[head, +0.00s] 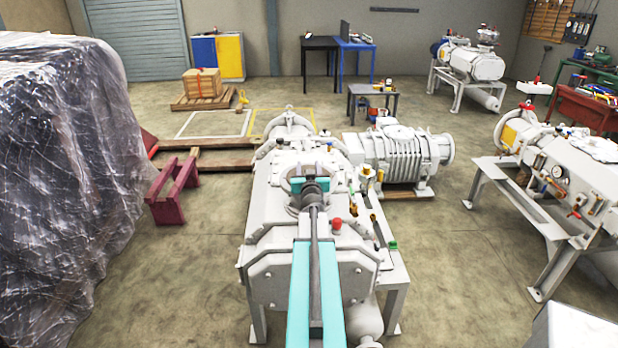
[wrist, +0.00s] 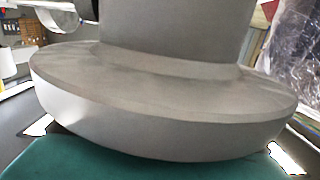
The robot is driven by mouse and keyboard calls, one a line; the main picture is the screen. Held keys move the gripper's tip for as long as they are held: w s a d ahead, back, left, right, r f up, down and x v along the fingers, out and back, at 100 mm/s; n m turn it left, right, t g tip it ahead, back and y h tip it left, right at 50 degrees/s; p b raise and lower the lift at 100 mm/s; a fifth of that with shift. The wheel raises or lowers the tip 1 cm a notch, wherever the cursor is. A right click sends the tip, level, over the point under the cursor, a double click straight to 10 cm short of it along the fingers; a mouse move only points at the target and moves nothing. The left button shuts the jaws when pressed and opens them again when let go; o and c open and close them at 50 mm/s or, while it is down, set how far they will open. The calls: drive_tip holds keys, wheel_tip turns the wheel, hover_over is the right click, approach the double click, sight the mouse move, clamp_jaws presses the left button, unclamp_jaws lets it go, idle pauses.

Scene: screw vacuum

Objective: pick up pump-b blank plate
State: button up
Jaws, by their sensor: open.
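The large white pump (head: 285,235) stands in the middle of the head view. My gripper (head: 308,186) is at the far end of my cyan arm, over the round port on top of the pump. The arm's end covers part of this port, and the fingertips do not show clearly. I cannot make out the blank plate for certain; it may be hidden behind the arm's end. In the wrist view a wide grey disc (wrist: 160,100) with a thick round neck fills the picture above a teal surface. I cannot tell whether this disc is part of me. No held object shows.
A ribbed white blower (head: 398,158) adjoins the pump on the right. A red knob (head: 336,224) and several fittings stand on the pump's right side. Another pump on a stand (head: 560,180) is farther right. A plastic-wrapped stack (head: 65,180) and a red trestle (head: 172,192) are left.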

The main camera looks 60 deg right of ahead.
drive_tip(key=shift+w+d, duration=0.35)
drive_tip(key=shift+d, duration=0.15)
clamp_jaws()
idle(0.3)
